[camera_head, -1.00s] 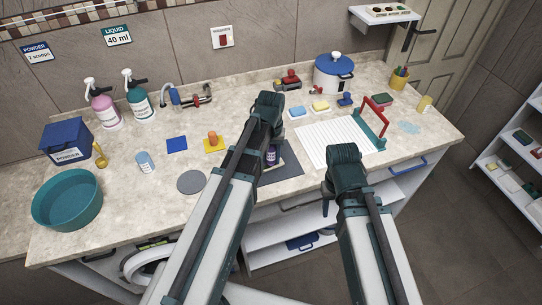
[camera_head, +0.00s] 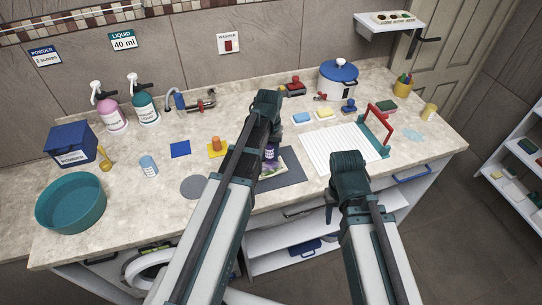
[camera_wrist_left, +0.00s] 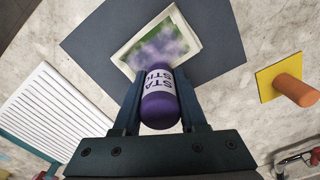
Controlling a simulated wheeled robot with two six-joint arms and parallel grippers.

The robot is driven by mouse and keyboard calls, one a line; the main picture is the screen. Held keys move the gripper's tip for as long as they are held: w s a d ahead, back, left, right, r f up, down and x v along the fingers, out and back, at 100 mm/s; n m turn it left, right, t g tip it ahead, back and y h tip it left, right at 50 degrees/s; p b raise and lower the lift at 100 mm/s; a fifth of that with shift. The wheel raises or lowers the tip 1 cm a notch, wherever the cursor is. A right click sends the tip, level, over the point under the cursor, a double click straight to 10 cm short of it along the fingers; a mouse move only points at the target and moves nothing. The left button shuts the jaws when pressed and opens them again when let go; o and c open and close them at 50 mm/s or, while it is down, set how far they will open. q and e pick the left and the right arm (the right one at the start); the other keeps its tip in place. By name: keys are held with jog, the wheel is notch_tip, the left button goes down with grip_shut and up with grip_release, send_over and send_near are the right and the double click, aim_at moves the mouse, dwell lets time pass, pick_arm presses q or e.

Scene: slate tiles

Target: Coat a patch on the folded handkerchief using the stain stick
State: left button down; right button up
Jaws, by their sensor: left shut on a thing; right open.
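My left gripper (camera_wrist_left: 160,103) is shut on the purple stain stick (camera_wrist_left: 160,108), whose white label faces the wrist camera. The stick also shows beside my left arm in the head view (camera_head: 270,153). The folded handkerchief (camera_wrist_left: 128,50), white-edged with a blurred green and purple print, lies on a dark mat (camera_wrist_left: 92,38). In the wrist view the stick's far end overlaps the handkerchief's near edge; I cannot tell whether they touch. In the head view my left arm hides part of the handkerchief (camera_head: 274,168). Only a dark bit of my right gripper (camera_head: 329,212) shows, below the counter's front edge.
A white ribbed board (camera_head: 335,150) with a red-handled teal frame (camera_head: 378,120) lies right of the mat. An orange knob on a yellow square (camera_head: 216,146), a blue square (camera_head: 180,149) and a grey disc (camera_head: 194,187) lie left. A teal basin (camera_head: 70,203) stands far left.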

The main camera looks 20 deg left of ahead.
aim_at(270, 170)
pick_arm(q)
jog(key=shift+s+a+f, duration=0.1)
jog(key=shift+s+a, duration=0.2)
jog(key=shift+s+d, duration=0.1)
jog(key=shift+s+d, duration=1.2)
jog(key=shift+s, duration=0.25)
jog(key=shift+s+a, duration=0.3)
jog(key=shift+a, duration=0.05)
jog(key=shift+w, duration=0.15)
jog(key=shift+w+a, duration=1.3)
jog(key=shift+w, duration=0.2)
